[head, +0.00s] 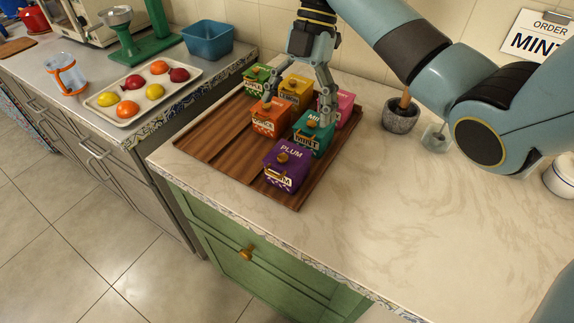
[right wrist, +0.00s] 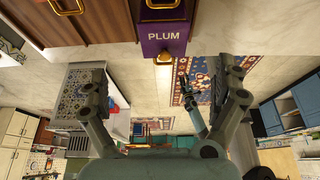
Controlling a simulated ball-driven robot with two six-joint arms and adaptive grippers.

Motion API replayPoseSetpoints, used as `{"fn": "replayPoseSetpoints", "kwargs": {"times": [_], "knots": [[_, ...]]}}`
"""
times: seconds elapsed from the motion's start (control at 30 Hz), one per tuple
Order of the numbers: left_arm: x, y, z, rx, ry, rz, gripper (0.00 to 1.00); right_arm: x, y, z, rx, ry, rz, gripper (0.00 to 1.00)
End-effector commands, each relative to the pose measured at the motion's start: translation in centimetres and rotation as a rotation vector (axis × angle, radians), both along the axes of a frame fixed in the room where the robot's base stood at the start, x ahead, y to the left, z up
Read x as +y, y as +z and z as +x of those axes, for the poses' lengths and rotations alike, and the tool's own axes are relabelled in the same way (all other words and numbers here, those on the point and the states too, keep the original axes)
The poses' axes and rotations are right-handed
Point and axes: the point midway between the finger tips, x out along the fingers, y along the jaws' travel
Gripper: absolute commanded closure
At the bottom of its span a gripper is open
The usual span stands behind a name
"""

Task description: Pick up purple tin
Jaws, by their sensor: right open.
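In the right wrist view the purple tin (right wrist: 164,38) is at the top centre, beyond the fingers. My right gripper (head: 298,96) is open and points down over the tins behind the purple one. Its fingers are spread around the yellow and orange tins, apart from the purple tin; whether they touch any tin I cannot tell. My left gripper is not in view.
Orange (head: 268,118), teal (head: 312,134), yellow (head: 297,87), green (head: 255,76) and pink (head: 346,104) tins stand close behind the purple one. A mortar (head: 400,118) and a small glass (head: 436,139) stand to the right. The marble counter (head: 400,210) at front right is clear.

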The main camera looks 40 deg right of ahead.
Motion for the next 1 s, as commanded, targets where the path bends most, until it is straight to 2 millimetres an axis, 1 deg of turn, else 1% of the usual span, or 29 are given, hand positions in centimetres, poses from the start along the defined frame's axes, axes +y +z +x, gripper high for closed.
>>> {"fn": "replayPoseSetpoints", "kwargs": {"times": [0.17, 0.33, 0.4, 0.57, 0.73, 0.83, 0.9, 1.0], "knots": [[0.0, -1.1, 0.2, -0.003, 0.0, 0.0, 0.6, 0.3, -1.2, -0.1, 0.0, 0.0, 0.001, 0.02], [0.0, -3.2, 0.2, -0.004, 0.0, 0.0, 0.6, 1.1, -3.7, -0.5, 0.0, 0.001, 0.001, 0.02], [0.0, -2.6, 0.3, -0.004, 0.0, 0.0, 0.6, 1.6, -4.4, -0.7, 0.005, -0.001, 0.002, 0.02], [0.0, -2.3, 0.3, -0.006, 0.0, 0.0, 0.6, 2.1, -5.9, -1.1, 0.003, 0.0, 0.001, 0.02], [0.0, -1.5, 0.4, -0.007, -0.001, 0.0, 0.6, 2.5, -8.3, -1.9, 0.004, -0.001, 0.001, 0.02], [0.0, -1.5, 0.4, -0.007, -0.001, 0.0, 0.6, 3.1, -9.7, -2.0, 0.002, 0.001, 0.001, 0.02], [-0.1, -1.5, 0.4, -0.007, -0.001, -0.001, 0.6, 3.2, -10.2, -2.1, 0.001, 0.0, 0.001, 0.02], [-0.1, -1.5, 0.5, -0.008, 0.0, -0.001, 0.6, 3.3, -10.4, -2.1, 0.0, 0.001, 0.0, 0.02]]}}
